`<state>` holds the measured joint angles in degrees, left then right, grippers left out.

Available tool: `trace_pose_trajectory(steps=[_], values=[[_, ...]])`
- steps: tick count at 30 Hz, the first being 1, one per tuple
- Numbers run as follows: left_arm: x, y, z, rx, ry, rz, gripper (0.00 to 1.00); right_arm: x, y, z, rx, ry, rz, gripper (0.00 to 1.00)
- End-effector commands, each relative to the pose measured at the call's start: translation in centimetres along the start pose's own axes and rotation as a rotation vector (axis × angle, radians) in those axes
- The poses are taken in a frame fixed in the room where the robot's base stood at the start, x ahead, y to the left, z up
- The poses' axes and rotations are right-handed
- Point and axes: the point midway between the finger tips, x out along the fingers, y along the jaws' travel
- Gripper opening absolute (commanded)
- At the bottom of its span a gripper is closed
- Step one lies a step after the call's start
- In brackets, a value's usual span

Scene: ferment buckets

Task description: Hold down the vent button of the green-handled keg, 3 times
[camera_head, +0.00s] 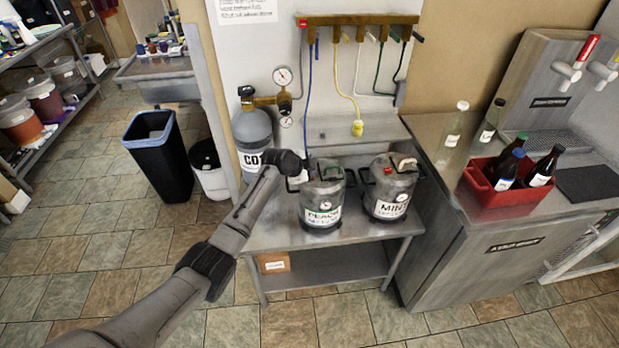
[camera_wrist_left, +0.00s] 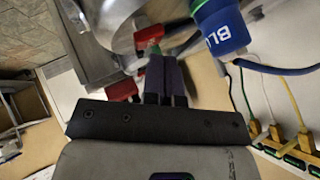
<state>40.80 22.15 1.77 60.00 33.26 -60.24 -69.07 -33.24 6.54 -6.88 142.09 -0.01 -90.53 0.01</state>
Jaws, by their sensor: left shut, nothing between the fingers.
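Two grey kegs stand side by side on a metal table in the head view. The vent button cannot be made out clearly.
A blue connector (camera_wrist_left: 220,30) with a blue hose is beside the fingers. A CO2 cylinder (camera_head: 252,135) with gauges stands behind. Hoses hang from a wall rack (camera_head: 360,20). A red crate of bottles (camera_head: 497,195) is on the right counter.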

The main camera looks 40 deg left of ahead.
Motion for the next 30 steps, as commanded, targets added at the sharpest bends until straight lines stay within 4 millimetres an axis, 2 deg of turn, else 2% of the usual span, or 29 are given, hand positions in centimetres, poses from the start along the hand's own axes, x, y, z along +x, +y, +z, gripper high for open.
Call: trace_pose_trajectory(steps=[30], values=[[0.84, 0.65, 0.63, 0.000, -0.001, 0.002, 0.00, 0.76, 0.14, 0.29, -0.005, -0.001, 0.004, 0.43]])
